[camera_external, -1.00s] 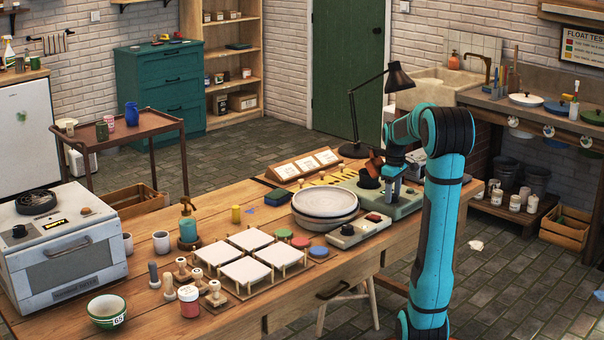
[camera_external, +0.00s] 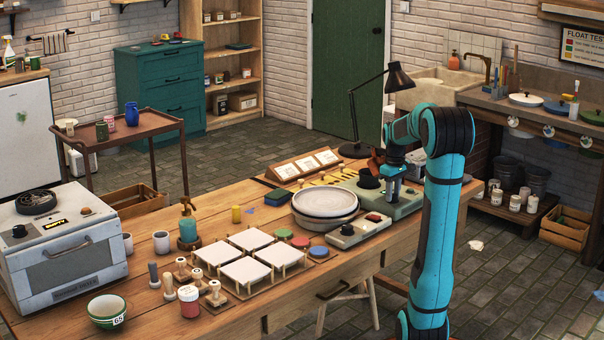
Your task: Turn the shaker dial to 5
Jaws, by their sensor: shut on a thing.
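The shaker (camera_external: 405,210) is a pale green box near the table's right end, with a dark round holder (camera_external: 369,183) on its top. My gripper (camera_external: 393,200) points down onto the right part of the shaker's top. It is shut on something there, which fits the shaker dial. The dial itself is hidden by the fingers, and its numbers and pointer cannot be read from this view.
A small grey device (camera_external: 346,238) with a black knob and red button stands in front of the shaker. Stacked round plates (camera_external: 324,204) stand to its left. A black desk lamp (camera_external: 354,150) rises behind. White tiles (camera_external: 246,272) lie farther left.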

